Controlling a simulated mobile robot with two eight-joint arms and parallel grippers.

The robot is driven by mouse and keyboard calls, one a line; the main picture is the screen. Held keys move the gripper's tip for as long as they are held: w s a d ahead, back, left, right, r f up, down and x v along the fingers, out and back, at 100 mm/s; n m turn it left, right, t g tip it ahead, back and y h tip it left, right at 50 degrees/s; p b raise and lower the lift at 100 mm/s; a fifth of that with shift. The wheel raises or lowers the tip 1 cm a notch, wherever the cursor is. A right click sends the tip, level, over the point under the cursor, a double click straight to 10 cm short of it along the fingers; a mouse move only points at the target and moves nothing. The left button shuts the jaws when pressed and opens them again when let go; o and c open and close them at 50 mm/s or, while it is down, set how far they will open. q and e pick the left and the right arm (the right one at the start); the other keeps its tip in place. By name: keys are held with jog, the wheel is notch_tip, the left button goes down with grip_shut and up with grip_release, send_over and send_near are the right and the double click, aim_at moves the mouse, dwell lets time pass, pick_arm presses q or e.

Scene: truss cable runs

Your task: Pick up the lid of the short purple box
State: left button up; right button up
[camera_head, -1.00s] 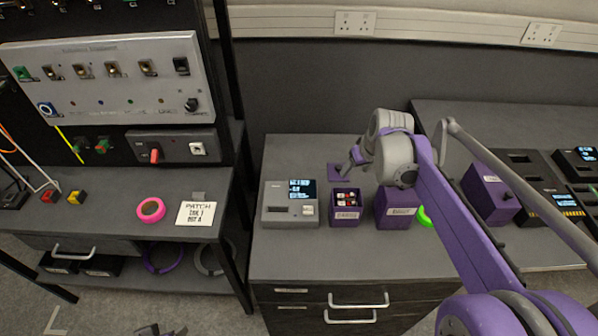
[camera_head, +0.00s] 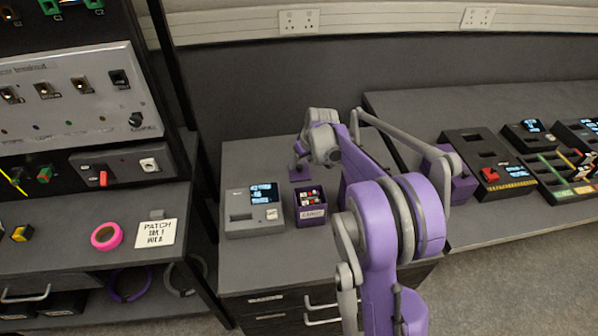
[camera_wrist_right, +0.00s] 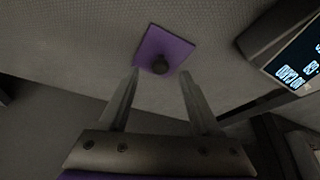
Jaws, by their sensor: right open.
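The lid (camera_head: 299,175) is a flat purple square lying on the grey worktop behind the short purple box (camera_head: 311,214). In the right wrist view the lid (camera_wrist_right: 171,43) shows a dark round knob (camera_wrist_right: 160,65). The short box is open on top, with small red and white items inside and a label on its front. My right gripper (camera_wrist_right: 160,74) is open and empty. Its fingertips point at the lid, with the knob between them in the picture; I cannot tell the remaining gap. In the head view my right wrist is just above the lid. My left gripper is out of view.
A grey device with a screen (camera_head: 253,210) stands left of the short box. A taller purple box is mostly hidden behind my right arm. Another purple box (camera_head: 463,188) and several dark devices stand on the right bench. A black rack post rises left of the worktop.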

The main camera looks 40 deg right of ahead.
aim_at(299, 169)
jog(key=x, duration=0.2)
jog(key=shift+w+f, duration=0.2)
jog(key=shift+f, duration=0.15)
grip_shut()
